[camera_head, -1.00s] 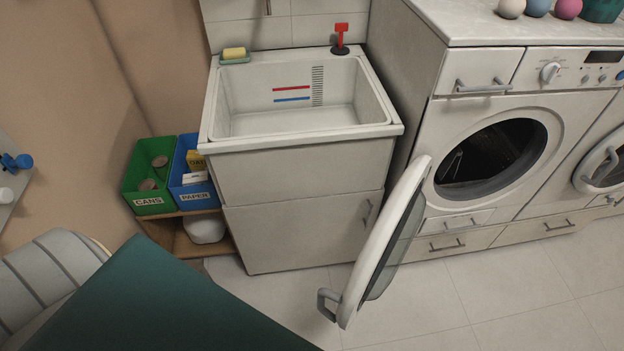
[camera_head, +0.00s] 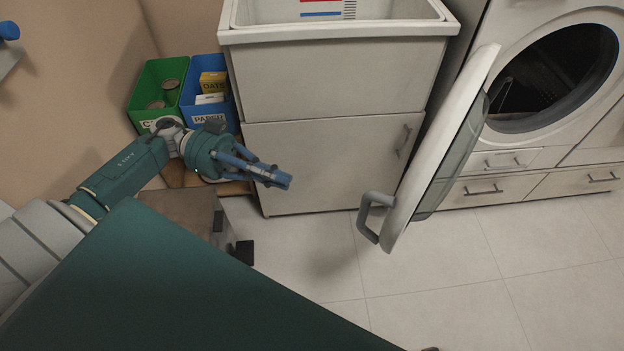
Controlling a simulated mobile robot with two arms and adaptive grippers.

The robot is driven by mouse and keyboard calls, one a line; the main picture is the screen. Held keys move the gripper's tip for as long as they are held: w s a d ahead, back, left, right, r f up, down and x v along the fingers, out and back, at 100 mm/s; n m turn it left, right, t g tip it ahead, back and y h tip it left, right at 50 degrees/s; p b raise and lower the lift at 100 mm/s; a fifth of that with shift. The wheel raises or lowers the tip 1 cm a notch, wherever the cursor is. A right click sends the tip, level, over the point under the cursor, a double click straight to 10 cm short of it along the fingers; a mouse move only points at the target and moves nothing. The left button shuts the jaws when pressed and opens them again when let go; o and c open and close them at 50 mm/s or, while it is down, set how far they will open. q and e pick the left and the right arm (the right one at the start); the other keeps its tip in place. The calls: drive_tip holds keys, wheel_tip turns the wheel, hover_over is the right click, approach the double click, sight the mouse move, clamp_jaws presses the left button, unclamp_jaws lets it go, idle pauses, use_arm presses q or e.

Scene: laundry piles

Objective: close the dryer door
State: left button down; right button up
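The dryer door (camera_head: 446,135) stands wide open, swung out to the left of the dryer (camera_head: 482,165). Its white rim is seen nearly edge-on, with dark glass behind it and a grey handle (camera_head: 367,218) at its lower left. The round drum opening (camera_head: 555,75) is uncovered and dark inside. My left gripper (camera_head: 280,179) is in the air left of the handle, apart from it, pointing right. Its blue fingers overlap in this view, so their gap cannot be judged; nothing shows in them. My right gripper is out of view.
A white sink cabinet (camera_head: 320,165) stands behind my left gripper. A green cans bin (camera_head: 146,100) and a blue paper bin (camera_head: 226,112) sit left of it on a wooden shelf. Drawers lie below the drum opening. The tiled floor (camera_head: 450,285) around the door is clear.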

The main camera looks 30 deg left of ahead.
sight(361, 208)
use_arm(q)
drive_tip(key=w+d, duration=0.1)
drive_tip(key=d, duration=1.2)
drive_tip(key=shift+d, duration=0.2)
drive_tip(key=shift+w+d, duration=0.1)
drive_tip(key=shift+w, duration=0.05)
